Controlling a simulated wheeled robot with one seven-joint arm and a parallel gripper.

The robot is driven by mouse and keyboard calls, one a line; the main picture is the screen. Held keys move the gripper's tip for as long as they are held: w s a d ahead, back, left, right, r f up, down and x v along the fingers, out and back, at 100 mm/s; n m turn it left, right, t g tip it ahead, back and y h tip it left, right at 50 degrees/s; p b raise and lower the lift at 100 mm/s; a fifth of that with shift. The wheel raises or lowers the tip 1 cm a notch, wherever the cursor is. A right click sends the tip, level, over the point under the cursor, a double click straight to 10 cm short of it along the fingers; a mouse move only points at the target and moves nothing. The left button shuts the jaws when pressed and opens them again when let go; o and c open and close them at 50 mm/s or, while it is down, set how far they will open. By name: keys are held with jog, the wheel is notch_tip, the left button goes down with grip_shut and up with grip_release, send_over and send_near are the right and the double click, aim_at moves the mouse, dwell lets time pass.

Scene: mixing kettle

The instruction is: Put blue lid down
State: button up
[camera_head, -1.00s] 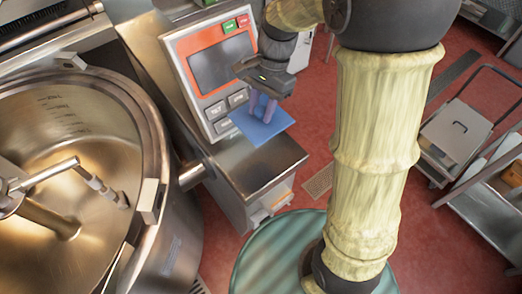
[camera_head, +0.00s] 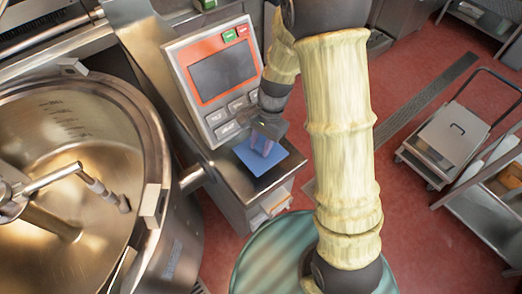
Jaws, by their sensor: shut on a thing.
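The blue lid (camera_head: 283,164) is a flat blue square in the head view, at or just above the grey metal ledge (camera_head: 232,188) below the control panel. Whether it touches the ledge cannot be told. My gripper (camera_head: 264,146) points down over the lid's middle. Its fingers are shut on the lid's upper part, and they hide the grip itself.
The control panel (camera_head: 222,73) with its screen and buttons stands right behind my gripper. The large open kettle (camera_head: 97,158) with its mixing arm is at the left. A metal cart (camera_head: 452,140) stands on the red floor at the right.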

aim_at(261, 153)
jog(key=shift+f+p, duration=0.35)
jog(key=shift+f, duration=1.75)
jog(key=shift+f, duration=0.2)
jog(key=o, duration=1)
jog(key=shift+c, duration=0.2)
jog(key=shift+r, duration=0.1)
jog(key=b+v, duration=0.2)
jog(key=v, duration=1)
jog(key=shift+b, duration=0.3)
jog(key=shift+r, duration=0.1)
